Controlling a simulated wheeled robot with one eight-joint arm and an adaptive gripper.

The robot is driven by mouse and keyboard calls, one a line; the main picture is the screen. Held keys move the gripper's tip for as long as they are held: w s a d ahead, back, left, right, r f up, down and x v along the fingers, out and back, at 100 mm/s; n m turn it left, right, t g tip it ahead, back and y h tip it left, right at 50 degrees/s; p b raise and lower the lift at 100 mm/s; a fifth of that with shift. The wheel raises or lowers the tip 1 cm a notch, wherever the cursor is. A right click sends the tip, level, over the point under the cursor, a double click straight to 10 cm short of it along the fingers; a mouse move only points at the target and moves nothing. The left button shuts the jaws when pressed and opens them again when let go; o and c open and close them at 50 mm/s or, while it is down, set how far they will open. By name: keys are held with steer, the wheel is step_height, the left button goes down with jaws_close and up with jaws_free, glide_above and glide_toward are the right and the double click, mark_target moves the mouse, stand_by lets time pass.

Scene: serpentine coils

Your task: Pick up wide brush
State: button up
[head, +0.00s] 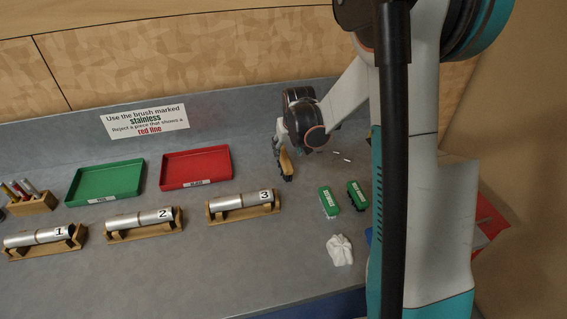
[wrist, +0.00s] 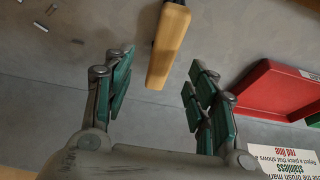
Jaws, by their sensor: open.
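A brush with a tan wooden handle and a dark end, which looks like the wide brush (head: 286,163), lies on the grey bench at the back middle. In the wrist view its wooden handle (wrist: 170,45) runs from the top edge down to between my fingertips in the picture. My gripper (wrist: 160,82) is open, with green pads on both sides and nothing held. In the head view my gripper (head: 278,145) is right at the brush and partly covers it. Whether the fingers touch the handle cannot be told.
A red tray (head: 196,168) and a green tray (head: 105,182) stand left of the brush. Numbered metal tubes sit on wooden cradles in front. Small metal bits (wrist: 115,52) lie near the brush.

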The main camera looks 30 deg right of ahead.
mark_target(285, 157)
steer(key=b+x, duration=0.2)
steer(key=x, duration=0.6)
steer(key=shift+w+a, duration=0.15)
steer(key=shift+c, duration=0.3)
steer(key=c, duration=1.1)
